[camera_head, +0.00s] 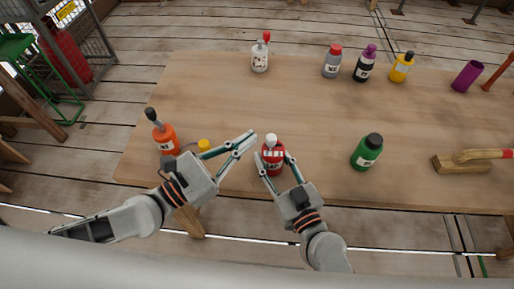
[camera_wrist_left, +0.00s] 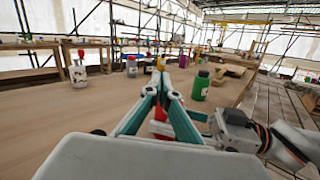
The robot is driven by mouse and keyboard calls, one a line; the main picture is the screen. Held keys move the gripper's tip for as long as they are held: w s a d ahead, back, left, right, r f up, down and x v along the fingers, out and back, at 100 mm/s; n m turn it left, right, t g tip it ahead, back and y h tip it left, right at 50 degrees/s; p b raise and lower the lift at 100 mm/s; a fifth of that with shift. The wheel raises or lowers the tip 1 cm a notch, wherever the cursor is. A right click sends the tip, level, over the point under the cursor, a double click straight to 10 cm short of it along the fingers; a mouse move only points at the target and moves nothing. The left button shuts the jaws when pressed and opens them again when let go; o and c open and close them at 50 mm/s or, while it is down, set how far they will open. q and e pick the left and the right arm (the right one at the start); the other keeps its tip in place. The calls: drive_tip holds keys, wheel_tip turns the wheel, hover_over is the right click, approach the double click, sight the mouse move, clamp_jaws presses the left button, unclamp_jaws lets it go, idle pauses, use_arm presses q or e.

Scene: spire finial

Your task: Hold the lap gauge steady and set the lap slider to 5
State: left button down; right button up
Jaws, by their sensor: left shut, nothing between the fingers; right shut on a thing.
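I cannot make out a lap gauge or a numbered slider scale in either view. My right gripper (camera_head: 272,160) is shut around a red bottle-like thing (camera_head: 272,154) with a white top and a pale band, upright near the table's front edge. Red also shows behind the left fingers in the left wrist view (camera_wrist_left: 160,115). My left gripper (camera_head: 251,138) is shut and empty, its fingertips just left of the white top. In the left wrist view its fingers (camera_wrist_left: 162,82) meet at the tips; they partly hide the red thing. Any marks on it are too small to read.
An orange bottle (camera_head: 165,138) and a yellow cap (camera_head: 204,145) are near my left arm. Several bottles and a purple cup (camera_head: 467,77) line the back. The table's middle (camera_head: 290,105) is clear.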

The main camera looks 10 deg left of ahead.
sight(268, 144)
use_arm(q)
drive_tip(key=s+a+f+n+y, duration=0.2)
drive_tip(key=s+a+f, duration=0.1)
drive_tip(key=s+a, duration=0.55)
drive_tip(key=x, duration=0.4)
drive_tip(key=s+d+x, duration=0.1)
drive_tip(key=x, duration=0.4)
drive_tip(key=d+x, duration=0.1)
drive_tip(key=x, duration=0.3)
drive_tip(key=shift+d+f, duration=0.15)
drive_tip(key=shift+d, duration=0.05)
drive_tip(key=shift+d, duration=0.1)
drive_tip(key=shift+w+d, duration=0.35)
drive_tip(key=shift+d, duration=0.2)
drive_tip(key=shift+a, duration=0.1)
drive_tip(key=shift+s+a, duration=0.35)
drive_tip(key=shift+s, duration=0.05)
drive_tip(key=v, duration=1.3)
